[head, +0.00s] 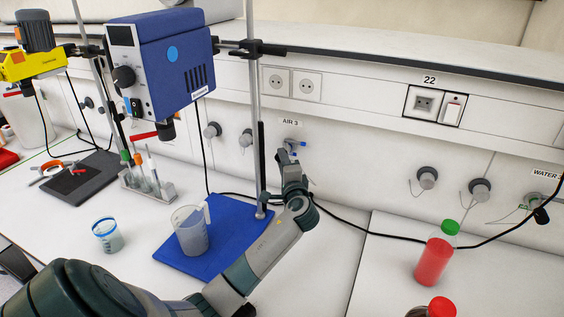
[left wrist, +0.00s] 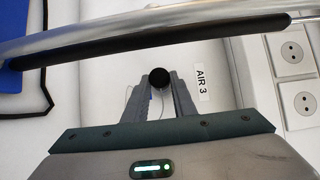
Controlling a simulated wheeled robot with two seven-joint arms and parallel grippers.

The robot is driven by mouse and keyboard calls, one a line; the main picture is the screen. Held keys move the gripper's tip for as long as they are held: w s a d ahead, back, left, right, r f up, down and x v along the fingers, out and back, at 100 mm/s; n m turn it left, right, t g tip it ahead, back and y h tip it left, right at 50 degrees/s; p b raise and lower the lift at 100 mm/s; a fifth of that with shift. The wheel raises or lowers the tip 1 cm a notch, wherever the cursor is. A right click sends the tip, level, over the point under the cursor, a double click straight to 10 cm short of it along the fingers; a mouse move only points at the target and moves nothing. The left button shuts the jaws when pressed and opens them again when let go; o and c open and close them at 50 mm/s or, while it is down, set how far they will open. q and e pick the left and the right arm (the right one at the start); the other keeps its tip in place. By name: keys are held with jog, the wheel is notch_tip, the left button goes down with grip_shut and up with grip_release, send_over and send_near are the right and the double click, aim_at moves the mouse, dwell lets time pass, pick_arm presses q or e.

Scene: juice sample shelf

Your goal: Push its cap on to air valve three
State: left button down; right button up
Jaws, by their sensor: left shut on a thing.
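My left gripper (head: 291,163) is just below and in front of the valve in the head view. In the left wrist view my left gripper (left wrist: 159,85) is shut on a dark round cap (left wrist: 159,77) at its fingertips, beside the AIR 3 label (left wrist: 201,83). A thin cord hangs near the cap. The valve's mouth is hidden in the left wrist view, and I cannot tell whether the cap touches it. My right gripper is not in view.
A vertical metal rod with a black sleeve (head: 262,165) stands close left of my gripper; it crosses the left wrist view (left wrist: 150,38). A beaker (head: 190,232) stands on a blue mat (head: 175,262). A red bottle (head: 433,258) stands at the right. Other capped valves (head: 427,178) line the wall.

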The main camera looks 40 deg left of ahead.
pick_arm(q)
jog(key=shift+r, duration=0.2)
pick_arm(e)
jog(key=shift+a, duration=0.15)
pick_arm(q)
jog(key=c, duration=1.5)
grip_release()
jog(key=shift+w, duration=0.1)
jog(key=shift+o, duration=0.6)
jog(key=shift+w+a+f, duration=0.1)
jog(key=shift+w+f, duration=0.1)
jog(key=shift+f, duration=0.05)
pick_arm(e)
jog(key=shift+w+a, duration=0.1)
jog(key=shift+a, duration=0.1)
pick_arm(q)
jog(key=shift+s, duration=0.1)
jog(key=p+v, duration=0.3)
jog(key=v, duration=1.4)
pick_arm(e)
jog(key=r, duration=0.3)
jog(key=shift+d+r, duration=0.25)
pick_arm(q)
jog(key=shift+s, duration=0.1)
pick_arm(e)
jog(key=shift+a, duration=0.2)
pick_arm(q)
jog(key=shift+f, duration=0.1)
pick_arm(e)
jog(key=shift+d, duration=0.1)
